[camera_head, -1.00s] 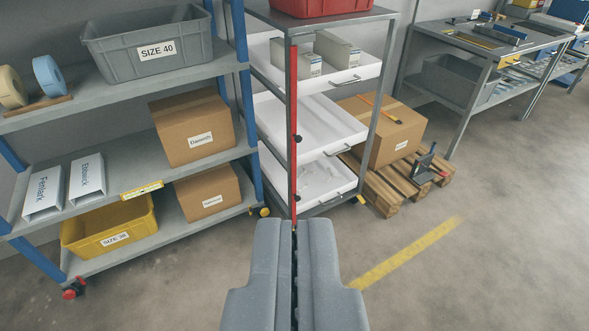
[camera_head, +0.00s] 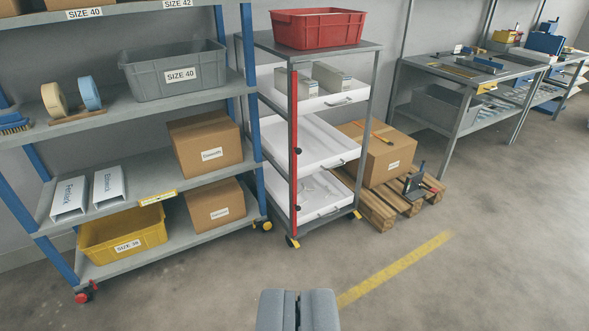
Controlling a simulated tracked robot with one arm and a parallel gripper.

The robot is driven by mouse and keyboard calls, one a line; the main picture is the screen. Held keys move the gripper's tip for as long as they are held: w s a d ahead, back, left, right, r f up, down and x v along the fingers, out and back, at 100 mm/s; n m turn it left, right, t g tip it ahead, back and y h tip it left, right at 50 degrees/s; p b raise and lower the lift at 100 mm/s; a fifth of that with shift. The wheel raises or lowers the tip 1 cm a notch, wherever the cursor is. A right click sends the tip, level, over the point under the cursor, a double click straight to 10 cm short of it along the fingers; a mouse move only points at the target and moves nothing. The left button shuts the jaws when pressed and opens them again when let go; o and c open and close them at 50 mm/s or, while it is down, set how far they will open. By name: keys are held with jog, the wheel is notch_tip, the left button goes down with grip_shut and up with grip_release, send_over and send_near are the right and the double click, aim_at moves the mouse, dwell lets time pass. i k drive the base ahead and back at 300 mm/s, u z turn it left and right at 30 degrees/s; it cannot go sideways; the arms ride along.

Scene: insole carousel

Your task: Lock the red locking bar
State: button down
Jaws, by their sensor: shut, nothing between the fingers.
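The red locking bar (camera_head: 294,140) is a long thin upright strip along the front left post of the grey trolley (camera_head: 376,115). It runs from near the top shelf down towards the bottom. Black knobs show beside it. The trolley holds several white drawers (camera_head: 315,146) with handles on their fronts. The drawers look pushed in to differing amounts; I cannot tell whether the bar blocks them. My gripper (camera_head: 297,294) is shut and empty, low in the picture, in front of the trolley and apart from the bar.
A red bin (camera_head: 318,28) stands on the trolley. A blue-post shelf rack (camera_head: 253,110) stands left, with a grey bin (camera_head: 174,72) and cartons. Right are a pallet (camera_head: 382,214) with a carton (camera_head: 375,155) and workbenches (camera_head: 455,84). Floor in front is clear, with a yellow line (camera_head: 395,268).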

aim_at(296, 150)
jog(key=k, duration=0.75)
jog(key=u, duration=0.4)
jog(key=i, duration=2.25)
jog(key=z, duration=0.6)
